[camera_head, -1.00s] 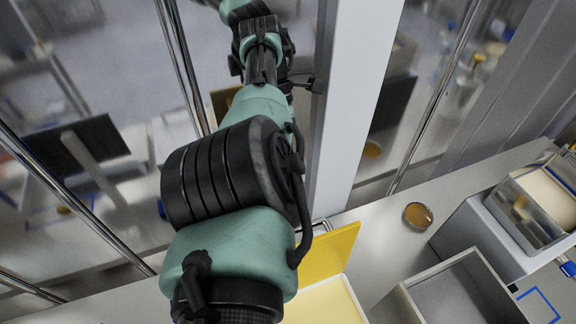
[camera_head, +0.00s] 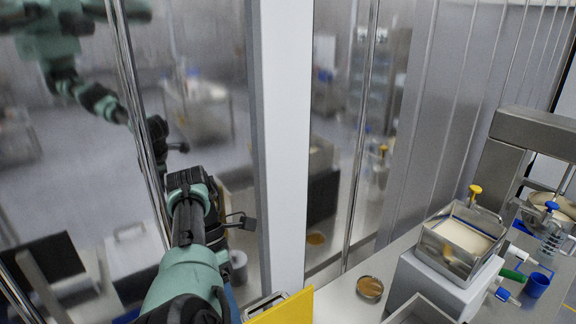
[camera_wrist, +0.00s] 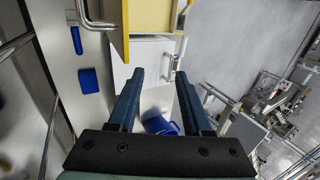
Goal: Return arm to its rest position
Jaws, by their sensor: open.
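My gripper (camera_wrist: 158,98) shows in the wrist view with its two dark blue fingers apart and nothing between them. A blue container (camera_wrist: 160,124) shows beyond the fingers, apart from them. In the head view my green and black arm reaches from the bottom up to the left of a white post. The gripper's fingers cannot be made out in the head view.
A yellow panel (camera_head: 284,308) stands near the arm at the bottom. A small round dish (camera_head: 370,288) lies on the worktop. A metal tray of pale filling (camera_head: 461,236) and a blue cup (camera_head: 536,285) stand at right. Glass walls and a white post (camera_head: 285,150) stand close to the arm.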

